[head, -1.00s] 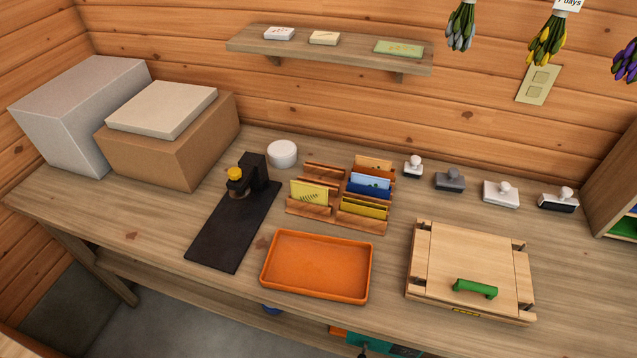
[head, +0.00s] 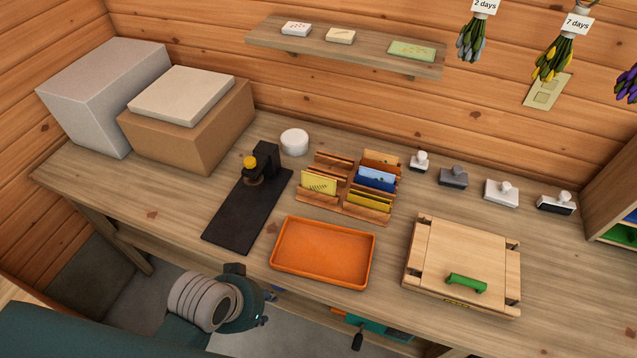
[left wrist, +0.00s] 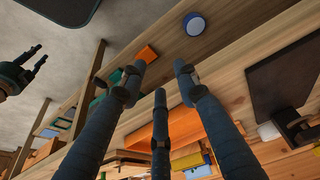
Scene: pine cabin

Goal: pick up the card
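Several cards stand in a wooden rack (head: 345,207) on the workbench: a yellow card (head: 318,183) with dark marks at left, a blue card (head: 375,179) at right, more yellow cards (head: 369,201) in front and an orange-brown one behind. Which card is meant cannot be told. My left gripper (head: 262,316) is low at the bench's front edge, left of and below the tray, its fingers mostly hidden in the head view. In the left wrist view its three fingers (left wrist: 161,78) are spread and empty. My right gripper (left wrist: 30,68) shows at that view's left edge, fingers apart.
An orange tray (head: 322,254) lies in front of the rack. A black stand (head: 246,211) is to its left, a wooden press box (head: 463,262) with green handle to its right. Several stamps (head: 453,177) line the back. Boxes (head: 187,125) fill the left end.

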